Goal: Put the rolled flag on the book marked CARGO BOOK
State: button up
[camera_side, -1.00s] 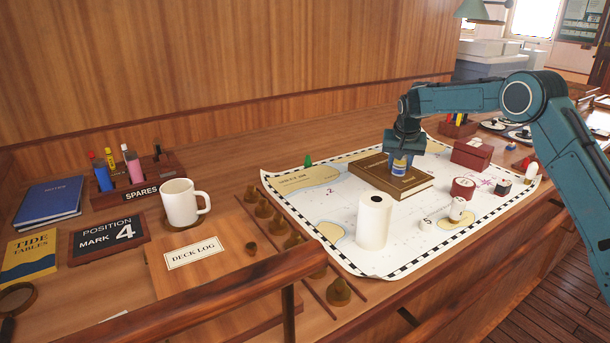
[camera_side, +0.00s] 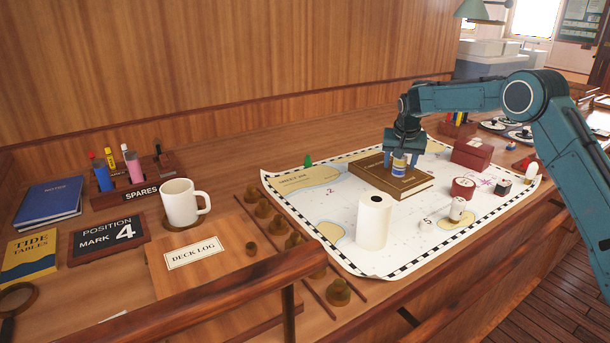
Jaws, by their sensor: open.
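The brown book (camera_side: 415,186) lies flat on the chart; its cover lettering is too small to read. A small upright roll with blue, yellow and white bands, the rolled flag (camera_side: 399,166), stands on the book's cover. My gripper (camera_side: 402,157) is directly above the book, pointing down, with its jaws open around the upper part of the roll. The gripper hides part of the roll and of the book's back edge. I cannot tell whether a jaw touches the roll.
The chart (camera_side: 330,235) covers the desk's middle. A tall white paper roll (camera_side: 374,225) stands in front of the book. A dark red box (camera_side: 473,153), a round red container (camera_side: 463,188) and small numbered pieces lie to the right. A white mug (camera_side: 180,203) is at left.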

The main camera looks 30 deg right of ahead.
jog(key=v, duration=1.1)
jog(key=shift+r, duration=0.35)
jog(key=shift+s+a, duration=0.1)
jog(key=s+a+r+n+t+y, duration=0.15)
jog(key=s+a+r, duration=0.35)
jog(key=s, duration=0.5)
jog(key=s+a+r+n, duration=0.3)
jog(key=s+a+r, duration=0.2)
jog(key=s, duration=0.6)
jog(key=s+a+f+n+y, duration=0.1)
jog(key=s+a+f+n, duration=0.1)
jog(key=s, duration=0.8)
jog(key=s+a+f+n, duration=0.2)
jog(key=s+a+f, duration=0.2)
jog(key=s, duration=0.6)
jog(key=shift+f+t+y, duration=0.35)
jog(key=shift+f+t, duration=0.1)
jog(key=shift+f, duration=0.2)
jog(key=shift+w+a+n, duration=0.1)
jog(key=shift+n, duration=0.15)
